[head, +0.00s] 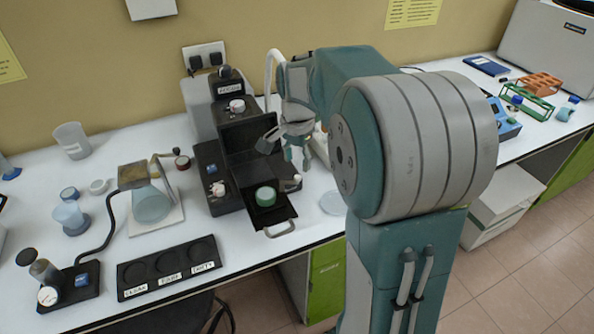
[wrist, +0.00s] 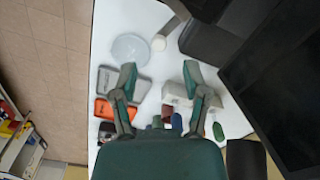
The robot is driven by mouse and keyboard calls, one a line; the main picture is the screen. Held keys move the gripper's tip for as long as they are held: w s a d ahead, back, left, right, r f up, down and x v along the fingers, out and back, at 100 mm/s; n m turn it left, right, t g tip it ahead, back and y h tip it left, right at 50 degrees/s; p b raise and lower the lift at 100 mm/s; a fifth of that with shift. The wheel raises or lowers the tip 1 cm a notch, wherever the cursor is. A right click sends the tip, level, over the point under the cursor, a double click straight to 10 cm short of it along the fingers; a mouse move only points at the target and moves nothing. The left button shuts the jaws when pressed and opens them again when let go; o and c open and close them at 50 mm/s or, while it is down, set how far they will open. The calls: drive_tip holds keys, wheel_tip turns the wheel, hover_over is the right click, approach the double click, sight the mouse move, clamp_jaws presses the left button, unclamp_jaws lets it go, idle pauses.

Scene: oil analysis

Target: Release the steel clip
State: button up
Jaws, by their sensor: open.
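A black analyser (head: 240,150) stands against the wall, its front drawer (head: 283,212) pulled out with a green ring-shaped piece (head: 265,196) in it. A small pale lever-like piece (head: 291,184) sits at the right of the drawer; I cannot tell whether it is the steel clip. No steel clip can be made out for certain in either view. My gripper (head: 290,155) hangs at the analyser's right side, above the bench. In the wrist view my gripper (wrist: 160,76) is open, its two fingers wide apart, with nothing held between them.
A glass flask (head: 151,203) on a stand and a black labelled tray (head: 171,269) are to the left. Black bodies fill the right side.

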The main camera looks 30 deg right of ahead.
sight(297, 177)
wheel_tip(297, 177, up, 7)
drive_tip(key=shift+r, duration=0.15)
drive_tip(key=shift+a, duration=0.1)
idle(0.4)
drive_tip(key=s+a+n+t, duration=0.2)
drive_tip(key=s+a+n, duration=0.1)
drive_tip(key=s, duration=0.3)
drive_tip(key=s+a+f+n+t, duration=0.1)
drive_tip(key=s+a+n, duration=0.3)
drive_tip(key=s+n, duration=0.2)
drive_tip(key=s+a+n+t, duration=0.2)
drive_tip(key=s+a+n, duration=0.2)
drive_tip(key=s, duration=0.4)
drive_tip(key=shift+f+n+t, duration=0.3)
drive_tip(key=shift+f, duration=0.05)
